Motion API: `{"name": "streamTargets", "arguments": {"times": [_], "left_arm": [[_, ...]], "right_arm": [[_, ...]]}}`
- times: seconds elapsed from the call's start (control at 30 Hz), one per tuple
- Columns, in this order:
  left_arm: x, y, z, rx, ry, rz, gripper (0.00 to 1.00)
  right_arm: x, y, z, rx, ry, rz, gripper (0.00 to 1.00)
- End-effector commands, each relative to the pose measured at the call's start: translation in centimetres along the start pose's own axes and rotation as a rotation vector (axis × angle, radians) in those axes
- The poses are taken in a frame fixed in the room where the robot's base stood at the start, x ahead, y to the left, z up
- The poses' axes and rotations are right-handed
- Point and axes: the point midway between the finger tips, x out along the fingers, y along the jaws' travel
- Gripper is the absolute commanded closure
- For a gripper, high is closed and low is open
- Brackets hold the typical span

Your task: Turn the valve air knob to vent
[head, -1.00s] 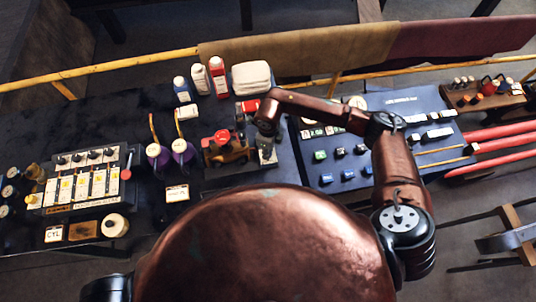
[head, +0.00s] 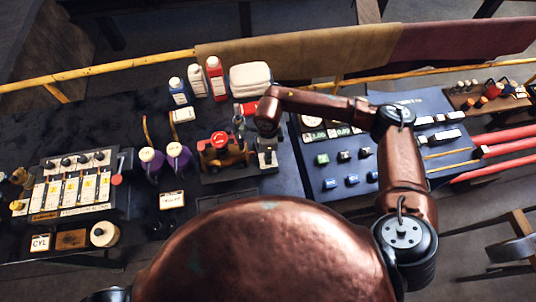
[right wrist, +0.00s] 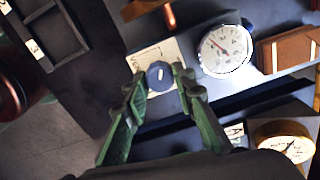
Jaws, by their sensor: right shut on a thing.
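In the right wrist view a dark round knob (right wrist: 160,76) with a pale pointer line sits on a cream plate (right wrist: 146,57) with lettering too small to read. The pointer line runs nearly upright in the picture, leaning slightly. My right gripper (right wrist: 161,83) has its two green fingers on either side of the knob and is shut on it. In the head view my right gripper (head: 267,150) reaches down at the right end of the small engine's base, where the knob itself is too small to make out. My left gripper is not in view.
A white-faced gauge (right wrist: 226,50) stands close right of the knob, and a brass-rimmed gauge (right wrist: 284,146) lies lower right. In the head view an orange and black engine (head: 222,150) is just left of my gripper, with purple jugs (head: 178,158) further left and bottles (head: 215,78) behind.

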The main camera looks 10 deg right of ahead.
Motion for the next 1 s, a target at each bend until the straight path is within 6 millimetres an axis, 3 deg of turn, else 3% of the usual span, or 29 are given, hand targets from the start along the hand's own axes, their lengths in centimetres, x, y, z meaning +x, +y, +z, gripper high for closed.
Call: {"name": "streamTargets", "arguments": {"times": [0.17,0.2,0.43,0.77,1.0], "left_arm": [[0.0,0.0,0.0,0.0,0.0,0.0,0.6],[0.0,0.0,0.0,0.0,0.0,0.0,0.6],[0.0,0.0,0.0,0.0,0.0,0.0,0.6],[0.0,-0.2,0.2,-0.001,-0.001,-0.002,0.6],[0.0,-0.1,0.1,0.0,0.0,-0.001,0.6]], "right_arm": [[-0.1,0.0,0.0,0.0,0.0,-0.001,1.0],[-0.1,0.0,0.0,0.0,0.0,-0.001,0.75],[0.0,0.0,0.0,0.001,0.0,0.0,0.59],[-0.3,0.0,0.0,0.001,0.0,-0.001,0.58],[-3.9,-0.2,0.0,0.0,-0.002,-0.004,0.58]]}}
